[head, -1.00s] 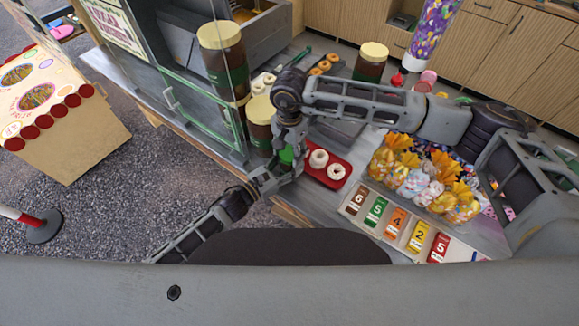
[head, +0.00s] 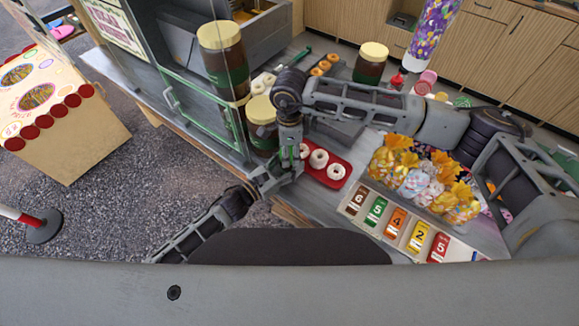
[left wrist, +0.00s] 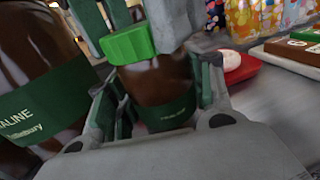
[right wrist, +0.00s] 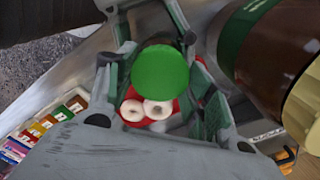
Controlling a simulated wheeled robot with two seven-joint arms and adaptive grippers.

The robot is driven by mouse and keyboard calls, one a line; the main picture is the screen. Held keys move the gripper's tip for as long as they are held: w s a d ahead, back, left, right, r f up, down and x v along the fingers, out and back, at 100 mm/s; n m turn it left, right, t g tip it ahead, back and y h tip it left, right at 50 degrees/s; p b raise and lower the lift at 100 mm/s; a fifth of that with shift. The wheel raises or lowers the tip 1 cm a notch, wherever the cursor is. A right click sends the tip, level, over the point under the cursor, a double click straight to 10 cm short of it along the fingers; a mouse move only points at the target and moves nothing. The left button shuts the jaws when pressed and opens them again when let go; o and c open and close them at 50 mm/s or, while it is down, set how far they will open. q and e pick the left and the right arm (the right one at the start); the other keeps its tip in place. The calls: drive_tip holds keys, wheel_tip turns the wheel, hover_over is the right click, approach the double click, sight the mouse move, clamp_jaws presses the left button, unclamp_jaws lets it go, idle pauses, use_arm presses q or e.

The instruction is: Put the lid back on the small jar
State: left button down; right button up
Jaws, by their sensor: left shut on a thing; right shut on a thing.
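The small jar (left wrist: 162,88), brown with a dark green label, stands between the fingers of my left gripper (left wrist: 160,108) in the left wrist view. My left gripper (head: 272,180) is shut around its body. The green lid (left wrist: 128,44) is at the jar's top, looking slightly tilted; I cannot tell whether it is seated. In the right wrist view the round lid (right wrist: 160,73) lies between the fingers of my right gripper (right wrist: 160,85), which is shut on it. My right gripper (head: 291,150) is directly above the left one in the head view, where the jar is hidden.
Large brown jars with cream lids stand close by (head: 262,137), behind the glass (head: 222,65) and farther back (head: 370,65). A red tray (head: 335,184) of ring doughnuts is just right of the grippers. Bagged sweets (head: 415,180) and number cards (head: 397,225) lie farther right.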

drive_tip(key=m, duration=0.4)
drive_tip(key=shift+m, duration=0.4)
drive_tip(key=m, duration=0.3)
drive_tip(key=shift+m, duration=0.4)
drive_tip(key=m, duration=0.3)
drive_tip(key=shift+m, duration=0.4)
drive_tip(key=m, duration=0.4)
drive_tip(key=o, duration=1.2)
drive_tip(key=shift+r, duration=0.1)
wheel_tip(320, 180, up, 12)
